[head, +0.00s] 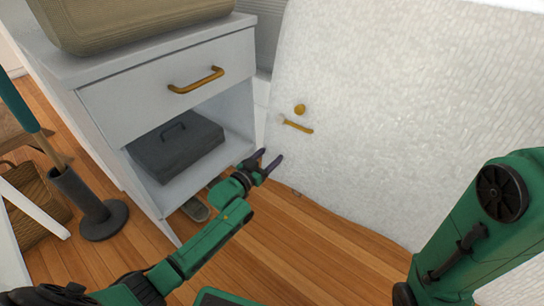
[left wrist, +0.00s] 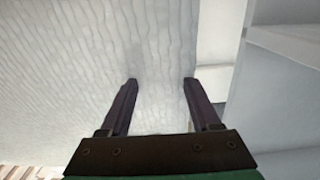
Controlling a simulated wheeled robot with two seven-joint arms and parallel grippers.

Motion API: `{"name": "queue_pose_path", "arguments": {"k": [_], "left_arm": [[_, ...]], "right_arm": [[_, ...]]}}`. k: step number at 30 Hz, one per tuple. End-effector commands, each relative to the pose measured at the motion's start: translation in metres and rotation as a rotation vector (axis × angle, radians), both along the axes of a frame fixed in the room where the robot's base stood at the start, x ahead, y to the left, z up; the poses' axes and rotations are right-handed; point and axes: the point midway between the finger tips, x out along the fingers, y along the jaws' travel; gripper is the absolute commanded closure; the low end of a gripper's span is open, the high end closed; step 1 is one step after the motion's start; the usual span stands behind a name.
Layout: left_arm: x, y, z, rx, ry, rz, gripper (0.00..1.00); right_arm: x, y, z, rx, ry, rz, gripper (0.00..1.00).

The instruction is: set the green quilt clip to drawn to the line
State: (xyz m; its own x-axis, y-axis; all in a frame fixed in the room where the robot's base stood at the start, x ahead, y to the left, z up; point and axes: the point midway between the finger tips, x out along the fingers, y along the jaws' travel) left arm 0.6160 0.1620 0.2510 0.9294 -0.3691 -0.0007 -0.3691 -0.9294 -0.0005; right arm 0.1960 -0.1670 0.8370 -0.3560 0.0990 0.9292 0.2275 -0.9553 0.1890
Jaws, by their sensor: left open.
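A white textured quilt (head: 400,110) hangs down the right side of the head view and fills much of the left wrist view (left wrist: 60,70). On it are a round mustard knob (head: 300,109) and, just below, a short mustard bar (head: 298,126) with a pale left end. I see no green clip; I cannot tell whether these parts are the clip. My left gripper (head: 270,156) is open and empty, below and left of the bar, apart from it. In the left wrist view its fingers (left wrist: 161,84) point at the quilt. My right gripper is out of view.
A white nightstand (head: 110,58) with a drawer handle (head: 196,80) stands left of the quilt. A grey box (head: 178,148) is on its open shelf. A dark holder (head: 90,205) and a wicker basket (head: 38,205) stand at left. Wooden floor (head: 300,240) is clear below.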

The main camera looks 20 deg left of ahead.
Motion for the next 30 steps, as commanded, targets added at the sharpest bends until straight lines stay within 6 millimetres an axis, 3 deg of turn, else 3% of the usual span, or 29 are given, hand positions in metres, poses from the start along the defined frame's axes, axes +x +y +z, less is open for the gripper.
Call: {"name": "queue_pose_path", "arguments": {"k": [1, 6, 30], "left_arm": [[-0.0002, 0.0001, 0.0003, 0.000, 0.000, 0.000, 0.36], [-0.0004, 0.0001, 0.0001, 0.000, 0.000, 0.000, 1.00], [-0.0009, 0.0002, -0.0006, -0.001, 0.000, 0.000, 1.00]], "right_arm": [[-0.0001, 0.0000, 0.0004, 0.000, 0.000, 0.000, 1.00], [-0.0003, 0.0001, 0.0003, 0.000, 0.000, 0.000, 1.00], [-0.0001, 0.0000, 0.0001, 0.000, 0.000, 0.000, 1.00]]}}
